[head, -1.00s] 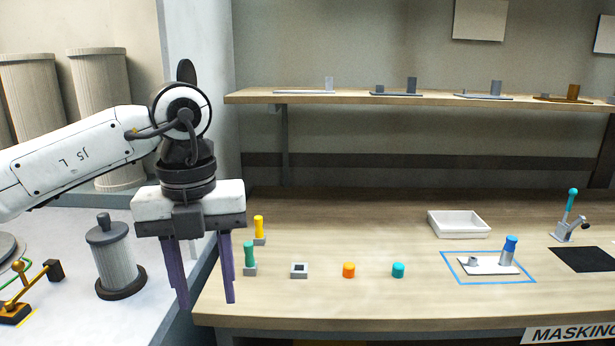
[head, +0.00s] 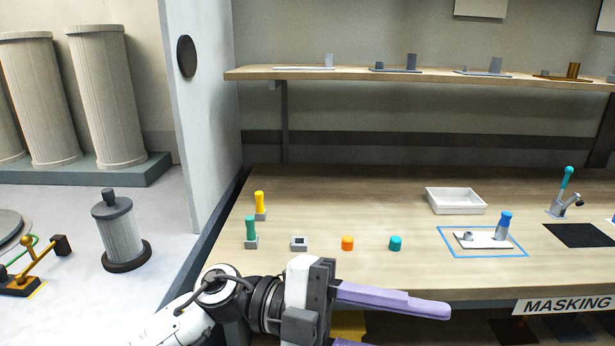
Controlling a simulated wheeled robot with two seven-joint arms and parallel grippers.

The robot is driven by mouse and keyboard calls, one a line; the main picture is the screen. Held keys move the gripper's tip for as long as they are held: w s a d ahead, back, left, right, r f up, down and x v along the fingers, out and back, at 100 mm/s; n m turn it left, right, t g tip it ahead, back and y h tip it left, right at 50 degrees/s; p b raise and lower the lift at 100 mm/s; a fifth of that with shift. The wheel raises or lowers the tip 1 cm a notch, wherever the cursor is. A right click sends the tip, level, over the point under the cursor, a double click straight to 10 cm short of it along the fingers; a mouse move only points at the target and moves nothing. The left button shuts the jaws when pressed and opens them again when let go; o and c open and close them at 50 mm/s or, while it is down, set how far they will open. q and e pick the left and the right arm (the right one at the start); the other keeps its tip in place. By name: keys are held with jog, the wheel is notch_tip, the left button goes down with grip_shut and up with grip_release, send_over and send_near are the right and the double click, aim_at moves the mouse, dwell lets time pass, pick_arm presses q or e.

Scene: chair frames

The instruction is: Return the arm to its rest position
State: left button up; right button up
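My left arm comes in low from the left, and its gripper (head: 390,322) hangs in front of the workbench's front edge, pointing right. One purple finger shows in full; the other is mostly cut off by the bottom of the picture. A gap shows between the fingers, and I see nothing held there. The gripper is apart from the objects on the bench. My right gripper is not in view.
The wooden bench (head: 340,215) carries green (head: 250,230) and yellow (head: 260,203) pegs, orange (head: 347,243) and teal (head: 395,243) caps, a white tray (head: 456,200) and a plate with a blue-topped post (head: 504,226). A shelf (head: 440,80) runs above.

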pick_arm(q)
jog(key=w+a+f+n+t+h, duration=0.1)
jog(key=w+a+n+t+h, duration=0.35)
jog(key=w+n+t, duration=0.6)
jog(key=w+a+f+n+t+y, duration=0.1)
jog(key=a+f+n+t+y, duration=0.45)
jog(key=f+n, duration=0.2)
jog(key=w+a+f+n+t+y, duration=0.1)
jog(key=a+f+n+t+y, duration=0.3)
jog(key=f+n+t+y, duration=0.3)
jog(key=s+a+f+n+g+y, duration=0.2)
jog(key=s+a+f+n, duration=0.15)
jog(key=f, duration=0.45)
jog(key=s+a+f+n+g+y, duration=0.1)
jog(key=s+a+f+n+y, duration=0.2)
jog(key=f, duration=0.5)
jog(key=s+a+f+n+g+y, duration=0.1)
jog(key=s+a+f+g, duration=0.4)
jog(key=s+f, duration=0.6)
jog(key=s+a+y, duration=0.1)
jog(key=s+a, duration=0.1)
jog(key=shift+s+f, duration=0.2)
jog(key=shift+s, duration=0.1)
